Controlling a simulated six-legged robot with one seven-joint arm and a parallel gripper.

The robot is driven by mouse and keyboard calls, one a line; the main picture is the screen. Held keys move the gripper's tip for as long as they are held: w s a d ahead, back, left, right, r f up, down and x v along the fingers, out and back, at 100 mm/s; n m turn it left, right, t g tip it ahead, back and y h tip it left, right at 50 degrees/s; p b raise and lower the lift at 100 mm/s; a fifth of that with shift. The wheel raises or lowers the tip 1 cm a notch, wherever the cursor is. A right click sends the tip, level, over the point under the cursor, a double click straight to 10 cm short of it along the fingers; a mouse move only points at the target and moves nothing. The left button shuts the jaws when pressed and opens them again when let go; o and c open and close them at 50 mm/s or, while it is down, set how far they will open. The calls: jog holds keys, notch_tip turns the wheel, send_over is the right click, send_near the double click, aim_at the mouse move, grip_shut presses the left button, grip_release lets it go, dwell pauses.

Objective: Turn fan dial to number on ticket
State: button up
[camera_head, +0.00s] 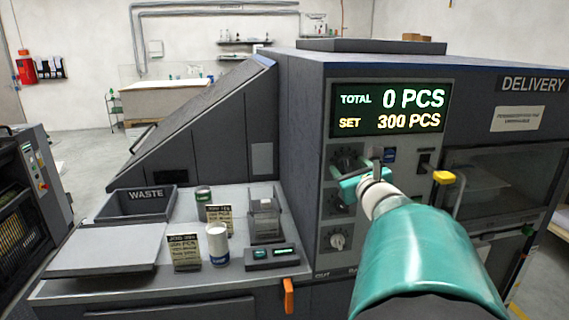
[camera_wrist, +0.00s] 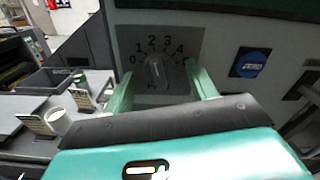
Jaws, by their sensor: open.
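The machine's control panel (camera_head: 327,215) carries a column of round dials. The upper dial (camera_head: 345,158) is partly hidden by my gripper (camera_head: 361,172). In the wrist view, a grey dial (camera_wrist: 156,69) with a raised grip has numbers around it, 0 to 4 readable on its left and top. Its exact setting is unclear. My gripper (camera_wrist: 158,75) is open, with its teal fingers on either side of this dial; contact cannot be told. Two job tickets, a front ticket (camera_head: 184,253) and a rear ticket (camera_head: 219,217), stand on the side table; their small print is unreadable.
A display (camera_head: 390,109) reads TOTAL 0 PCS, SET 300 PCS. A lower dial (camera_head: 338,241) sits below. A blue button (camera_wrist: 250,63) and a yellow handle (camera_head: 444,178) are to the right. The table holds a waste bin (camera_head: 146,203) and a white cup (camera_head: 217,244).

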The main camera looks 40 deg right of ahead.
jog(key=shift+w, duration=0.15)
jog(key=c, duration=1)
jog(key=shift+n, duration=2.9)
